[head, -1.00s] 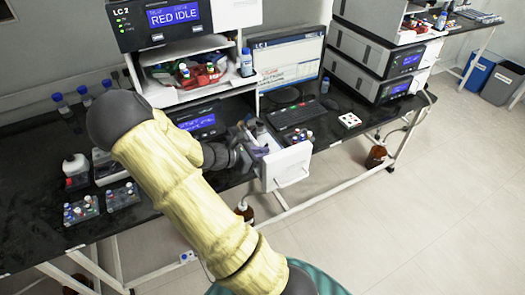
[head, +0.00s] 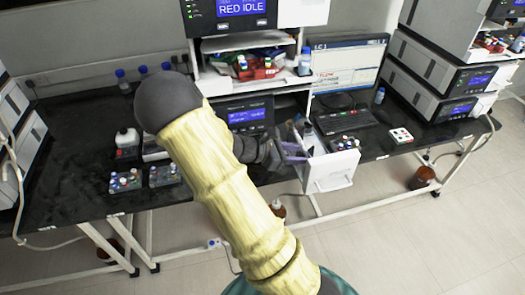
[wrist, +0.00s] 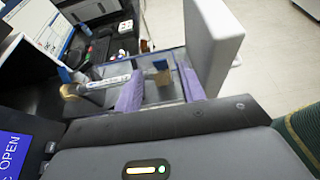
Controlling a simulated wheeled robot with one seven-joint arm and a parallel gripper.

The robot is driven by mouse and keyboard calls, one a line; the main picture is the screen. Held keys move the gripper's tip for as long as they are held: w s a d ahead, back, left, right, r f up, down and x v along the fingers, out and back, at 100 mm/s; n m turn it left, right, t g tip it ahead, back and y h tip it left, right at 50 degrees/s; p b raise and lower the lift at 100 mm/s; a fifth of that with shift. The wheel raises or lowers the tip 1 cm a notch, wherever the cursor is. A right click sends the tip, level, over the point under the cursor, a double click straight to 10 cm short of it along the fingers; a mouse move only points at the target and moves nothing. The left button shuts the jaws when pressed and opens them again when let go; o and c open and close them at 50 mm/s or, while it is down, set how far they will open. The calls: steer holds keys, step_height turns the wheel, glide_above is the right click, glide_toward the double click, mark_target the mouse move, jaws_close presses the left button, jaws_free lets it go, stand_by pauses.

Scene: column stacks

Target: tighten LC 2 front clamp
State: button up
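The LC 2 stack shows its top display (head: 241,7) reading RED IDLE; the front of the stack's open lower compartment (head: 332,171) is a white panel sticking out. In the wrist view that white panel (wrist: 212,45) stands beside a clear-walled tray. A silver column (wrist: 106,82) with a label and a brass-coloured end lies across it. My gripper (head: 293,151) reaches in beside the panel. In the wrist view my gripper (wrist: 161,92) has its two purple fingers apart; contact with the block cannot be told.
A lower display (head: 246,115) sits behind my arm. Floor in front is free.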

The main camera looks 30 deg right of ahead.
steer(key=b+v, duration=0.1)
steer(key=v, duration=1.1)
steer(key=shift+a, duration=0.25)
steer(key=s+a+f+m+y, duration=0.4)
steer(key=s+f+m+y, duration=0.1)
steer(key=s+m+y, duration=0.25)
steer(key=s+a+r+m+t+y, duration=0.2)
steer(key=s+a+m+t+y, duration=0.1)
steer(key=a+m+t+y, duration=0.2)
steer(key=a+m, duration=0.2)
steer(key=m, duration=0.1)
steer(key=shift+r+t+y, duration=0.25)
steer(key=shift+t+y, duration=0.05)
steer(key=shift+y, duration=0.05)
